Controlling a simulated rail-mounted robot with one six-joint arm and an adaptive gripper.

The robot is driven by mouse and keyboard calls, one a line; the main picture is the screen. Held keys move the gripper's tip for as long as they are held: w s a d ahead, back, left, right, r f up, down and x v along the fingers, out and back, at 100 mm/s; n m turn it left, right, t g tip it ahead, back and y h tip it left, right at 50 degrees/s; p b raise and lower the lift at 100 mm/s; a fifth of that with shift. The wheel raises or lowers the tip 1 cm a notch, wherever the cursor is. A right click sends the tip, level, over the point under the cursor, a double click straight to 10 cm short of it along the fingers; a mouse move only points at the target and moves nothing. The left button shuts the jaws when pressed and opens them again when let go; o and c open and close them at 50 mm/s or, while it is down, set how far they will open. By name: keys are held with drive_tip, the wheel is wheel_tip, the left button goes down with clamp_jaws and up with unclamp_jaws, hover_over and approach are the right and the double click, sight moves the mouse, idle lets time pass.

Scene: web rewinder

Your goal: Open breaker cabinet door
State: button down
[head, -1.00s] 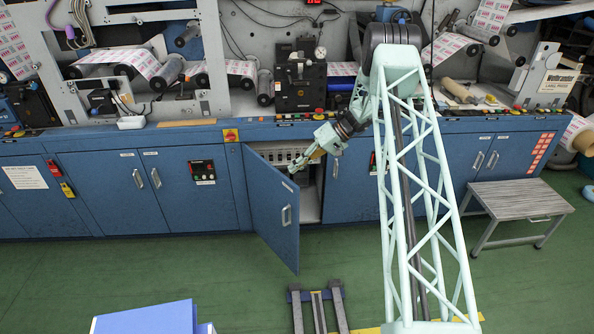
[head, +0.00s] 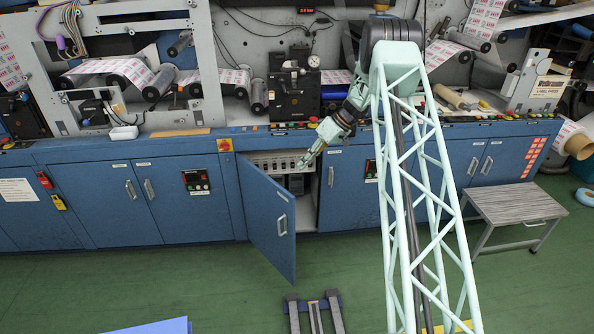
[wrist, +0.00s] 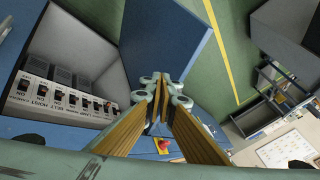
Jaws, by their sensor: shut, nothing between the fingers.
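The breaker cabinet door (head: 268,222) is a blue panel with a pale handle (head: 282,225). It stands partly open, hinged on its left, swung out towards me. Inside the cabinet a row of breaker switches (head: 272,166) shows, also seen in the wrist view (wrist: 65,98). My gripper (head: 302,165) is shut and empty at the upper part of the opening, right of the door. In the wrist view my fingertips (wrist: 162,82) overlap the blue door panel (wrist: 165,35) in the picture; I cannot tell whether they touch it.
Blue cabinets (head: 168,196) continue on both sides, under a machine counter with rollers. A grey side table (head: 515,205) stands at the right. A blue box (head: 160,327) is at the lower left. Green floor in front of the door is mostly clear.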

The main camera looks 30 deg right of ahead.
drive_tip(key=w+a+f+b, duration=0.1)
drive_tip(key=a+f+b, duration=0.1)
drive_tip(key=a+f, duration=0.5)
drive_tip(key=shift+w+a+f, duration=0.35)
drive_tip(key=shift+a, duration=0.65)
drive_tip(key=shift+a, duration=0.15)
